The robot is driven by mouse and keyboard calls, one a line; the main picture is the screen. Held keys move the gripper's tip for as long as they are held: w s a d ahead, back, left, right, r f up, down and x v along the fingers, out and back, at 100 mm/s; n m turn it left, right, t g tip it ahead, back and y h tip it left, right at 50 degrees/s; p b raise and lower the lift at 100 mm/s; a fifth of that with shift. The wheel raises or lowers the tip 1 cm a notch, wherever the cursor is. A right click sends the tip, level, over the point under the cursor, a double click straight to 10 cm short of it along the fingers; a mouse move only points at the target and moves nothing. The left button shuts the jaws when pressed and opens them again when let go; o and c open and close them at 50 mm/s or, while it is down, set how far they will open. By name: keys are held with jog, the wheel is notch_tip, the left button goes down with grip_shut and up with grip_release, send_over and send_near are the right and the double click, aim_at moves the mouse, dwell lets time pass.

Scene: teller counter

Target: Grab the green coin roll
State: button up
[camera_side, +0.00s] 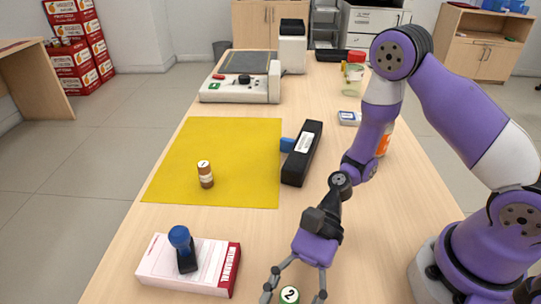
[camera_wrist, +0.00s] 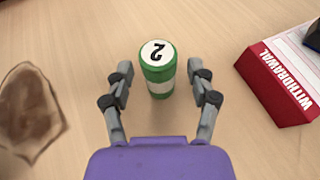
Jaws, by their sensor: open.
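The green coin roll (camera_wrist: 157,70) stands upright on the wooden counter, with a white band and a white top marked 2. In the side view only its top (camera_side: 289,294) shows clearly, at the bottom edge of the picture. My gripper (camera_wrist: 160,77) is open, with one finger on each side of the roll. In the wrist view there is a gap between each finger and the roll. In the side view my gripper (camera_side: 295,296) points down at the roll, and its fingertips are near the bottom edge.
A withdrawal slip box (camera_side: 213,264) with a blue-handled stamp (camera_side: 181,242) lies left of my gripper. A brown coin roll (camera_side: 205,174) stands on a yellow mat (camera_side: 240,140). A black box (camera_side: 302,153) lies beside the mat. A brown knot-like patch (camera_wrist: 30,112) shows on the left in the wrist view.

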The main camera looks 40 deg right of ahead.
jog(key=shift+a+f, duration=0.1)
jog(key=shift+a, duration=0.2)
grip_shut()
